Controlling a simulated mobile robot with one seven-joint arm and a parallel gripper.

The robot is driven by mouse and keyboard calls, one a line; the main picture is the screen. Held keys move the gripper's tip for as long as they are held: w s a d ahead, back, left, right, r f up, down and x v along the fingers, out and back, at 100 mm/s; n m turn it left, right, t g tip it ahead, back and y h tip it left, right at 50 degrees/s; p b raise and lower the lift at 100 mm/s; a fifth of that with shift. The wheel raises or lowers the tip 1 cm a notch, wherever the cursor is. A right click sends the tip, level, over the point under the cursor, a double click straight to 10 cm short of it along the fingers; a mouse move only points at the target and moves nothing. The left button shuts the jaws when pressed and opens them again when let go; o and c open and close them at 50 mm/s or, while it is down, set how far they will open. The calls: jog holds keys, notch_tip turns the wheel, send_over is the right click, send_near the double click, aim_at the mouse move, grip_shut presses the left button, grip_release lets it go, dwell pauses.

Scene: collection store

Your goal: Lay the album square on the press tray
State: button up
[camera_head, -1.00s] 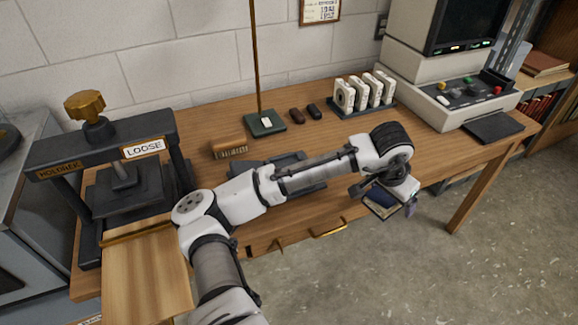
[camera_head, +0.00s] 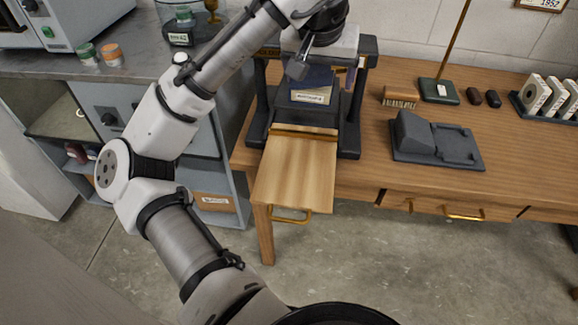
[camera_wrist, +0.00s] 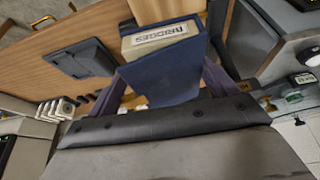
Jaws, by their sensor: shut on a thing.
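The album is a dark blue book with a pale label. In the head view the album (camera_head: 309,80) is in front of the press, over the back end of the press tray. The press tray (camera_head: 295,172) is a pale wooden board pulled out toward me, bare, with a darker strip across its back. My gripper (camera_head: 322,68) is shut on the album. In the wrist view the album (camera_wrist: 165,78) sits between the purple fingers, its label reading BRIDGES. I cannot tell how far the album is above the tray or press bed.
The dark press frame (camera_head: 349,130) stands around the tray's back end. A grey stand (camera_head: 435,142) and a brush (camera_head: 400,97) lie to its right on the wooden desk. A grey cabinet (camera_head: 110,115) with jars on top stands left. The floor in front is clear.

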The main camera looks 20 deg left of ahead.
aim_at(303, 158)
jog(key=shift+s+a+r, duration=0.25)
jog(key=shift+s+a, duration=0.3)
jog(key=shift+a, duration=0.1)
jog(key=shift+s+a+f+n, duration=0.15)
jog(key=shift+s+a+n, duration=0.1)
jog(key=shift+n, duration=0.05)
notch_tip(303, 158, down, 20)
jog(key=shift+r, duration=0.25)
jog(key=shift+f, duration=0.1)
jog(key=o, duration=0.9)
jog(key=shift+o, duration=0.2)
jog(key=v, duration=1.2)
